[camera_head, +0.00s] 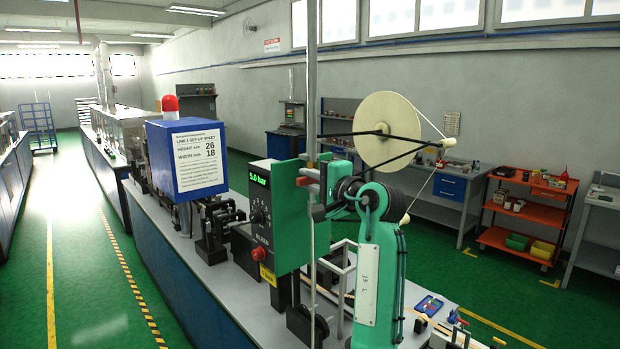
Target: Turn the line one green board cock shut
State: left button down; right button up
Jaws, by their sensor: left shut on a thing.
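The green board (286,222) stands upright on the line in the middle of the head view. Its display (257,178) reads 5.0 bar, with a black round dial (257,217) below it. A small red-orange handle (309,173) shows at the board's upper right edge; I take it for the cock's lever, but its exact angle is hard to read. My left gripper (319,183) is at this handle and shut on it. My dark wrist and green arm hide part of the area right of the board. My right gripper is not in view.
A blue box (187,160) with a set-up sheet and a red lamp (170,104) stands left of the board. A cream reel (387,132) on black arms is above right. A thin upright pole (312,90) passes close by the gripper. Green floor is free at left.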

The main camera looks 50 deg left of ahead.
pick_arm(q)
jog(key=shift+r, duration=0.15)
jog(key=c, duration=1.4)
grip_release()
jog(key=shift+o, duration=0.2)
jog(key=shift+w, duration=0.1)
jog(key=shift+d+f+b, duration=0.25)
jog(key=shift+d+b, duration=0.05)
jog(key=shift+d, duration=0.1)
jog(key=d+b, duration=0.5)
jog(key=d, duration=0.8)
jog(key=shift+s+r, duration=0.15)
jog(key=shift+s, duration=0.1)
